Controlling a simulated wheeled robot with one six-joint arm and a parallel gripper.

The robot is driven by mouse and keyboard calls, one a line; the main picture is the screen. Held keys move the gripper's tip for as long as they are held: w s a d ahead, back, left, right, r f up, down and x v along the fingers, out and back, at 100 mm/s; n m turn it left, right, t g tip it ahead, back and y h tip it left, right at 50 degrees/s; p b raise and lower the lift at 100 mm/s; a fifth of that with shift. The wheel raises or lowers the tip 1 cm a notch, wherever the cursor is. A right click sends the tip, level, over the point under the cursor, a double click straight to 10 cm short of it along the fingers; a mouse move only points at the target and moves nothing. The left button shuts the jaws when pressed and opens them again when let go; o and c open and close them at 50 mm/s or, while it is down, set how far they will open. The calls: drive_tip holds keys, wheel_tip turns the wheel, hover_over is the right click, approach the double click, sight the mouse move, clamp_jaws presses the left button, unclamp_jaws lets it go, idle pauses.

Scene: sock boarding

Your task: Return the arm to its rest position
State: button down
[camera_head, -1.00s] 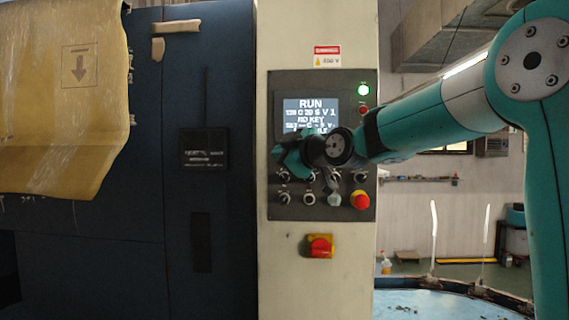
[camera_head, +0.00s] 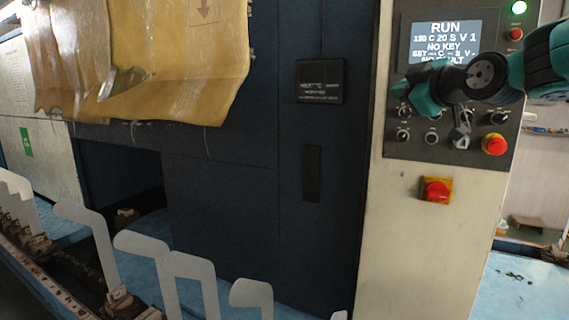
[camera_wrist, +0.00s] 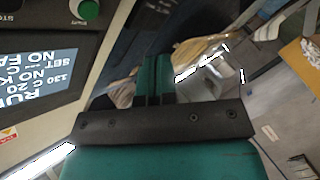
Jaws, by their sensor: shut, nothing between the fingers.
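My gripper (camera_head: 402,92) is shut and empty. In the head view it is at the right, in front of the control panel (camera_head: 395,148), just below the lit screen (camera_head: 425,52) reading RUN. My dark wrist and teal arm run from it to the right edge and hide part of the panel. In the wrist view the teal fingers of my gripper (camera_wrist: 153,76) lie together, pointing away from the camera. The screen (camera_wrist: 40,75) shows there at the left, apart from the fingers.
Below my wrist are several knobs and a red emergency button (camera_head: 495,145). A red-and-yellow switch (camera_head: 436,190) is lower. A yellow flap (camera_head: 190,70) hangs upper left on the dark machine (camera_head: 240,170). White sock boards (camera_head: 190,275) stand along the lower left.

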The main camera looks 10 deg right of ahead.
drive_tip(key=s+a+f+m+g+y, duration=0.2)
drive_tip(key=s+a+f+g, duration=0.6)
drive_tip(key=s+a+f, duration=0.6)
drive_tip(key=s+a+f+m+g, duration=0.1)
drive_tip(key=s+f+g, duration=0.3)
drive_tip(key=s, duration=0.5)
drive_tip(key=s+a+f+m+g+h+b, duration=0.1)
drive_tip(key=s+f+g, duration=0.3)
drive_tip(key=s+f, duration=0.4)
drive_tip(key=shift+s+m+h, duration=0.3)
drive_tip(key=shift+s, duration=0.85)
